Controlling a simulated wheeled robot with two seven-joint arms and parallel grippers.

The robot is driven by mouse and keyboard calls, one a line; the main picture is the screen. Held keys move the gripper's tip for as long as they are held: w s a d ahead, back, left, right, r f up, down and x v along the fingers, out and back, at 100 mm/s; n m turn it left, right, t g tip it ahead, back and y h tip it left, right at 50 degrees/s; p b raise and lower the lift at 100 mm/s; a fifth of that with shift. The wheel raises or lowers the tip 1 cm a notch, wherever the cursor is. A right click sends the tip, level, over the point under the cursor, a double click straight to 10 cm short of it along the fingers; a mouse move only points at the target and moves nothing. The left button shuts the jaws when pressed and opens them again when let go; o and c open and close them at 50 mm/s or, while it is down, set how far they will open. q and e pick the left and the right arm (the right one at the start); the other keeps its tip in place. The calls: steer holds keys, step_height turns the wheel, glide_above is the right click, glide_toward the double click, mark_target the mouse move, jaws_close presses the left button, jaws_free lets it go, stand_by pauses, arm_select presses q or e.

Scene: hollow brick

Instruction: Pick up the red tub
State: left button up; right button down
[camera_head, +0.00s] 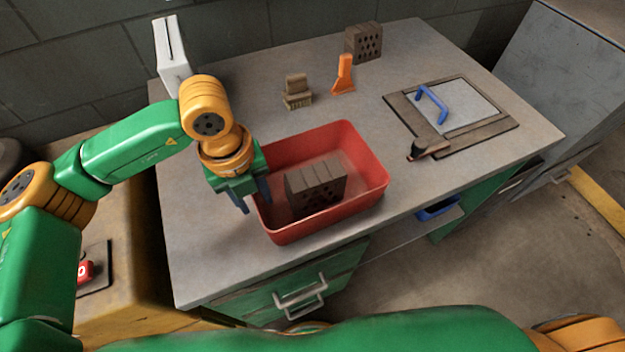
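The red tub (362,196) sits on the grey workbench (200,262), near its front edge. A hollow brick (316,187) lies inside the tub. My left gripper (254,203) is at the tub's left wall, pointing down. Its two blue fingers are apart, one outside the wall and the other at or just inside the rim. I cannot tell whether they touch the wall. My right gripper is not in view; only part of an orange and green arm shows at the lower right.
Behind the tub stand a brush-like block (297,92), an orange tool (344,75) and another hollow brick (364,43). A framed panel with a blue handle (432,103) lies to the right. A white upright object (171,52) stands at the back left. The bench's left front is clear.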

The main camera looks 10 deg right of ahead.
arm_select(q)
jaws_close()
stand_by(1.4)
